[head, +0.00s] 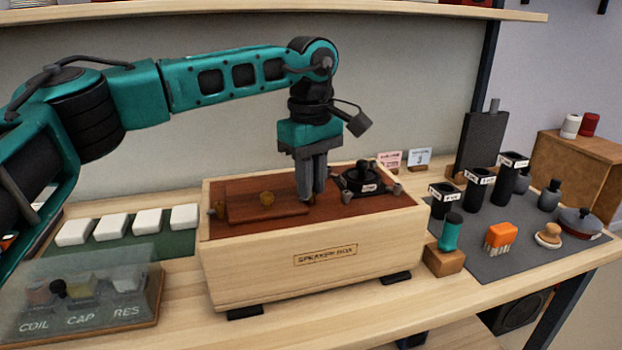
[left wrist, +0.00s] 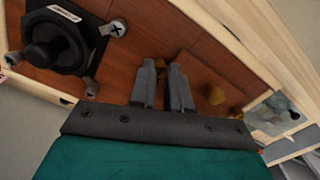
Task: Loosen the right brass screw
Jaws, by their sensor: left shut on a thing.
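The speaker box (head: 300,265) stands on the bench with a reddish-brown wooden top. My left gripper (head: 312,197) points straight down at the panel's right end. Its fingers (left wrist: 160,68) are shut on the right brass screw (left wrist: 160,64), which is mostly hidden between the fingertips. Another brass screw (head: 220,209) shows at the panel's left end. My right gripper is out of view.
A black speaker unit (head: 362,180) with grey screws at its corners sits close right of my left gripper. White blocks (head: 148,220) and a clear-lidded parts case (head: 85,300) are at left. A grey mat (head: 480,262) with black cups and a brush (head: 501,237) is at right.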

